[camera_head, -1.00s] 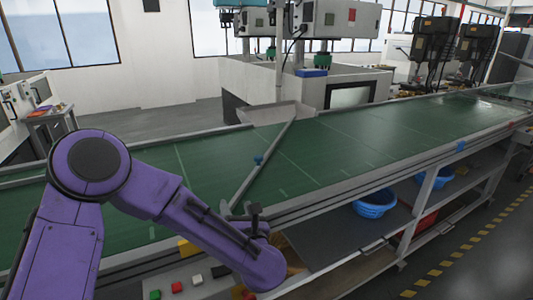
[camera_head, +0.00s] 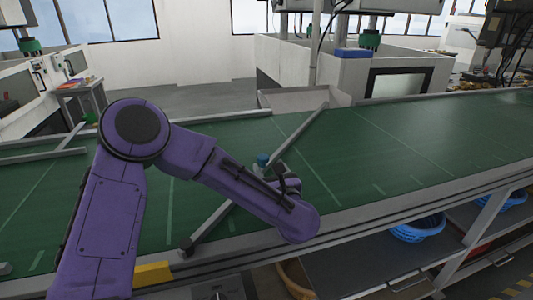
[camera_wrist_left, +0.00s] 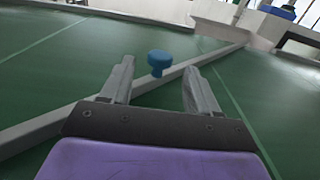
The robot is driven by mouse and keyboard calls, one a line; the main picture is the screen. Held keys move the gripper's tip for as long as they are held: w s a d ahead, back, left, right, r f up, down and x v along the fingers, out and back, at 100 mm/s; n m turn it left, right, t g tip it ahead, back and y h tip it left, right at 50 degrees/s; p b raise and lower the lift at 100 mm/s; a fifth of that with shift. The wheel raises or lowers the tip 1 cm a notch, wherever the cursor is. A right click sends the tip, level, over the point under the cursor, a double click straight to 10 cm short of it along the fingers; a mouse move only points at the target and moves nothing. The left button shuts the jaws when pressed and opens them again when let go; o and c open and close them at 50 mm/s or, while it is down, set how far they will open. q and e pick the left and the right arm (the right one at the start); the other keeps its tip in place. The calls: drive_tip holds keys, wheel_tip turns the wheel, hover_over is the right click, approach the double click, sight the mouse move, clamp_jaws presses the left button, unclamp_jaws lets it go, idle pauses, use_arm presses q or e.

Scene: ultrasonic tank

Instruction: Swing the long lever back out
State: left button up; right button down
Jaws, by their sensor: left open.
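The long lever (camera_head: 301,131) is a grey bar lying diagonally across the green conveyor belt, from the near edge at left to the far edge at right. A blue knob (camera_head: 262,159) stands on it around mid-length. My left gripper (camera_head: 277,170) is beside the knob, and my purple wrist is on the near side of the bar. In the left wrist view the two grey fingers of my left gripper (camera_wrist_left: 159,66) are apart and empty. The blue knob (camera_wrist_left: 158,61) appears in the gap between the fingertips, seemingly just beyond them. My right gripper is not in view.
The green belt (camera_head: 420,135) is clear to the right of the lever. A grey chute (camera_head: 290,100) adjoins the far edge near the lever's end. Another grey bar (camera_head: 45,155) lies at the far left. A blue basket (camera_head: 418,230) sits on a shelf below.

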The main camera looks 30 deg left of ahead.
sight(265, 160)
use_arm(q)
drive_tip(key=x, duration=0.2)
drive_tip(key=p+x, duration=0.1)
drive_tip(key=x, duration=0.4)
drive_tip(key=shift+w+f+p, duration=0.15)
drive_tip(key=shift+f+p, duration=0.1)
drive_tip(key=shift+p, duration=0.05)
drive_tip(key=shift+r, duration=0.1)
drive_tip(key=shift+c, duration=0.2)
